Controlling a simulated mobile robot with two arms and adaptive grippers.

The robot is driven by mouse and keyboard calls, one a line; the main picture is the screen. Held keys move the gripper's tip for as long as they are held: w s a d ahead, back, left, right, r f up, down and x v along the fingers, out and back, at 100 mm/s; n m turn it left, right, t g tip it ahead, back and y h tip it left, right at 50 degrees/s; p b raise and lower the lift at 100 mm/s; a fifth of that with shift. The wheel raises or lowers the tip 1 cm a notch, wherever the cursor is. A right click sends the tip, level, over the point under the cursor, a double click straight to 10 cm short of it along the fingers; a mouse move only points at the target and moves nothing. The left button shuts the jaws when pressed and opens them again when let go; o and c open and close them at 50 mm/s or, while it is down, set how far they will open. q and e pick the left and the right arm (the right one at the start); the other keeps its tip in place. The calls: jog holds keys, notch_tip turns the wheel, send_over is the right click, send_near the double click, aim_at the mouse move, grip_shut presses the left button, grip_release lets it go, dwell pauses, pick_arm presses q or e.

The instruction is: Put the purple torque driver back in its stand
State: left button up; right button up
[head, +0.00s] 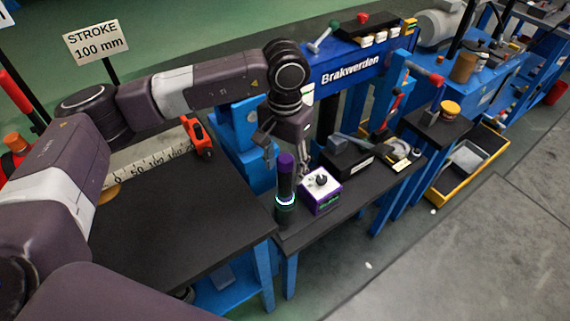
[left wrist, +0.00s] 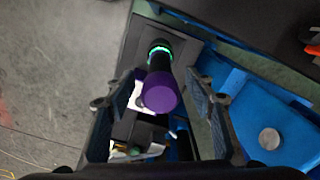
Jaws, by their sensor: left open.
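The purple torque driver (head: 286,178) stands upright, with a purple top and dark body, near the front left of the narrow black bench. A glowing ring circles its lower part, above a dark round base (head: 285,212); I cannot tell whether this base is its stand. In the left wrist view I look down on its purple top (left wrist: 160,92). My left gripper (head: 283,150) is open and empty above the driver. Its two fingers show on either side of the purple top in the left wrist view. My right gripper is not in view.
A white and purple box with a black knob (head: 321,188) stands close right of the driver. A black box (head: 346,160) sits behind it. A larger black table (head: 185,225) is at left, mostly clear. A yellow-rimmed tray (head: 437,200) is at right.

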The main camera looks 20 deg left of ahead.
aim_at(285, 158)
pick_arm(q)
jog(key=shift+r, duration=0.1)
jog(key=shift+r+p, duration=0.6)
jog(key=shift+r, duration=0.65)
jog(key=shift+r+p, duration=0.5)
jog(key=shift+r, duration=0.75)
jog(key=shift+r, duration=0.2)
notch_tip(285, 158, up, 8)
jog(key=shift+f, duration=0.2)
